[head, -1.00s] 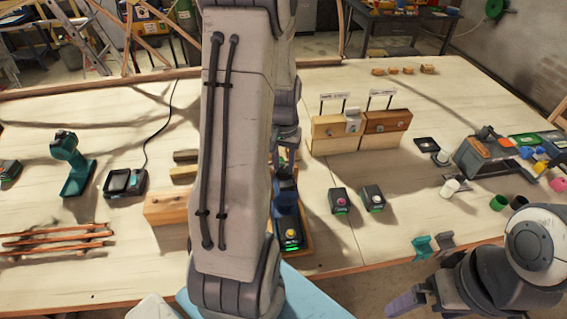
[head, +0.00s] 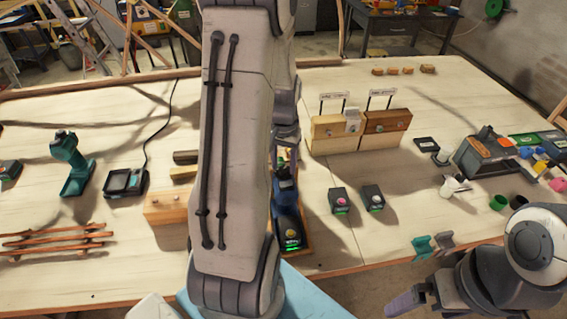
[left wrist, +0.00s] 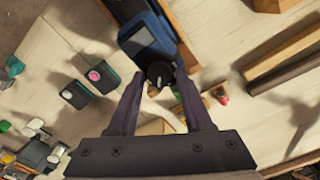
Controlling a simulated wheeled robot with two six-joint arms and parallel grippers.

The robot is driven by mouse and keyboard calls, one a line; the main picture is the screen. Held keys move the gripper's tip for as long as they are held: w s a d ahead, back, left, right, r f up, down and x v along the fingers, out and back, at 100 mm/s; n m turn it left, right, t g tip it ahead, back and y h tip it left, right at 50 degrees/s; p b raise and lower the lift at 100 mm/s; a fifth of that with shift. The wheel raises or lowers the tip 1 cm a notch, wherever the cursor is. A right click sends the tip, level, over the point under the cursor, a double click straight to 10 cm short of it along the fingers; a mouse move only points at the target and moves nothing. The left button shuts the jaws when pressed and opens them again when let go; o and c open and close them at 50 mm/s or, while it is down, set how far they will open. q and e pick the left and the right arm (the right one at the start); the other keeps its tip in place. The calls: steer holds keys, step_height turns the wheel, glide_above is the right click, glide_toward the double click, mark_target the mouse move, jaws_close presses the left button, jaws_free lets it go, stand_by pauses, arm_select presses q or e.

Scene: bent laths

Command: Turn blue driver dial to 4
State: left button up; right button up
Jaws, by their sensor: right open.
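The blue driver (head: 287,200) is upright on a wooden base on the table, partly behind my left arm. In the left wrist view its blue body with a grey display (left wrist: 145,40) is at the top, and its black dial (left wrist: 159,75) faces the camera. My left gripper (left wrist: 160,78) has one purple finger on each side of the dial. Whether the fingertips touch it is unclear. My right gripper (head: 415,300) is open and empty at the lower right, off the table's front edge.
Two small dark boxes with a pink knob (head: 341,200) and a pale knob (head: 373,196) stand right of the driver. Wooden blocks (head: 361,132) with labels are behind. A teal tool (head: 71,165) and a dark charger (head: 126,182) are left. Coloured cups and a grey box crowd the right.

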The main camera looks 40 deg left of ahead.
mark_target(284, 169)
arm_select(q)
step_height(284, 169, up, 10)
steer(key=b, duration=0.1)
steer(key=shift+r+b, duration=0.25)
steer(key=shift+b, duration=0.15)
stand_by(0.5)
steer(key=s+d+f+m+b, duration=0.1)
steer(key=s+d+m, duration=0.15)
steer(key=d, duration=0.85)
steer(key=s+d+f+m+b, duration=0.1)
steer(key=d+m, duration=0.2)
steer(key=d, duration=0.7)
steer(key=s+d+f+m+h+b, duration=0.1)
steer(key=s+d+f+m, duration=0.2)
steer(key=s+d, duration=0.7)
steer(key=s+m, duration=0.2)
steer(key=s, duration=0.1)
steer(key=shift+b, duration=0.3)
steer(key=shift+m, duration=0.25)
